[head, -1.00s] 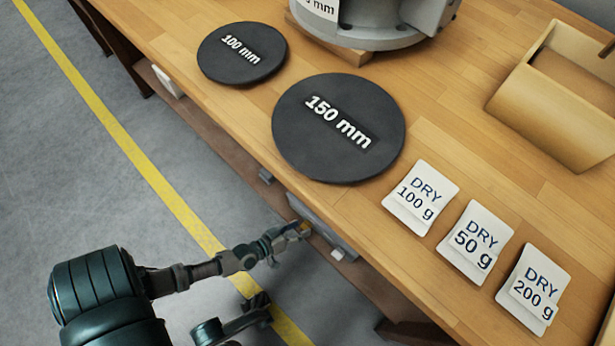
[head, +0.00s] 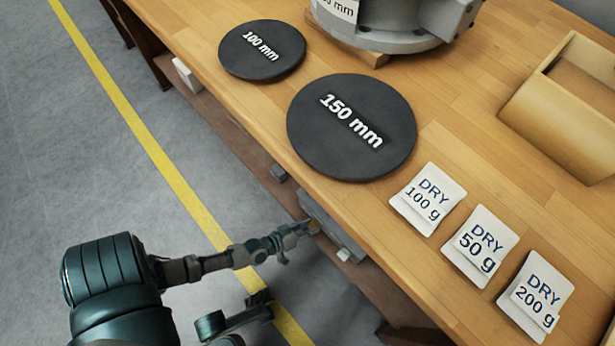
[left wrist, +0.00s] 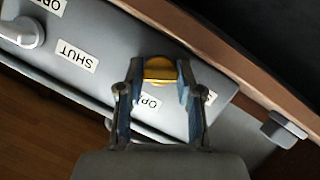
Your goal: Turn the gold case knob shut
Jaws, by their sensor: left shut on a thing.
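The gold knob (left wrist: 160,70) is on the face of a grey case (left wrist: 95,65) in the left wrist view. In the head view the grey case (head: 332,228) is under the front edge of the bench. My left gripper (left wrist: 159,76) is shut on the gold knob, one finger on each side of it. In the head view my left gripper (head: 304,229) reaches the case front, and its fingers hide most of the knob. A SHUT label (left wrist: 77,55) and a partly covered OPEN-type label (left wrist: 148,103) are on the case face.
A pale handle (left wrist: 24,32) sits on the same case at the left. Black discs (head: 352,160) and DRY packets (head: 480,246) lie on the benchtop above. The floor left of the bench is clear.

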